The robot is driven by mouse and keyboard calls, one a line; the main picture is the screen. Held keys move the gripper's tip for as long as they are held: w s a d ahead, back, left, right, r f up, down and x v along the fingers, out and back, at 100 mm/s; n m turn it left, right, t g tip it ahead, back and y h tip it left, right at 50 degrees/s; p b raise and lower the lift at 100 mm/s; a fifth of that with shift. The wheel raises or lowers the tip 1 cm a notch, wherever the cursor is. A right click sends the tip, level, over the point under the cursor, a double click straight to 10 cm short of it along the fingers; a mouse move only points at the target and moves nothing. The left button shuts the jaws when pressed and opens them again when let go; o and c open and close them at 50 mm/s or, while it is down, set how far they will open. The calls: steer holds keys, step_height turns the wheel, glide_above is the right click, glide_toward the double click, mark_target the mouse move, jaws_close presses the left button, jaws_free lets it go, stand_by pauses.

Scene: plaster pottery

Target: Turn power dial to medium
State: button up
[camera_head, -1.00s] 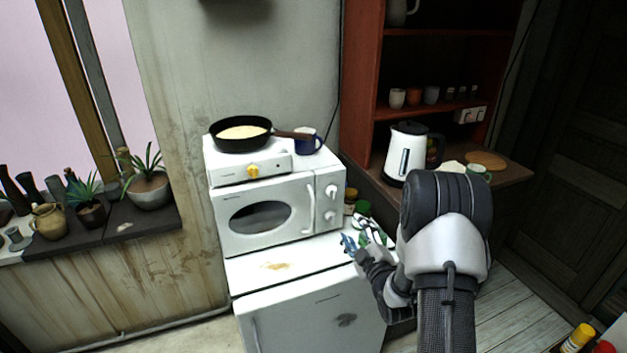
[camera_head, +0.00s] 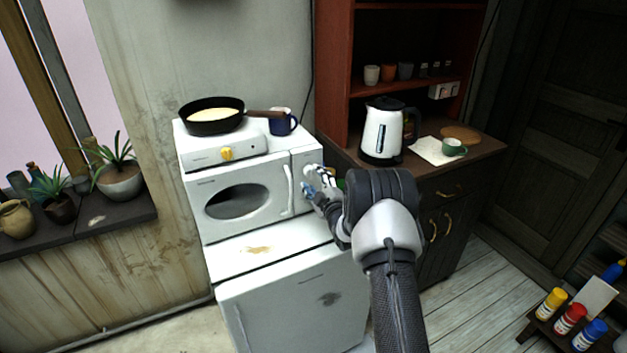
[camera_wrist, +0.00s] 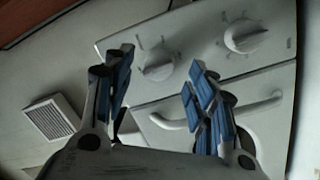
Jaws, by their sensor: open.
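A white microwave (camera_head: 200,182) stands on a white cabinet. Its front panel carries two round white dials with printed marks around them. In the wrist view one dial (camera_wrist: 157,66) appears between my fingertips, and the other dial (camera_wrist: 243,37) is to its upper right. The labels are too blurred to read, so I cannot tell which is the power dial. My gripper (camera_head: 313,183) is open, with blue-padded fingers, in front of the microwave's right-hand panel and partly hiding it. In the wrist view my gripper (camera_wrist: 162,60) is empty; contact with the dial cannot be told.
The microwave's door handle (camera_head: 290,190) is left of my gripper. A hot plate (camera_head: 200,157) with a yellow knob (camera_head: 227,153) sits on top, bearing a black pan (camera_head: 212,125). A blue mug (camera_head: 281,124) stands beside it. A white kettle (camera_head: 381,135) stands on the counter behind.

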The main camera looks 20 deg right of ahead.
mark_target(310, 172)
steer(key=shift+w+d, duration=0.1)
steer(key=shift+w, duration=1)
steer(key=shift+c, duration=0.4)
steer(key=c, duration=1)
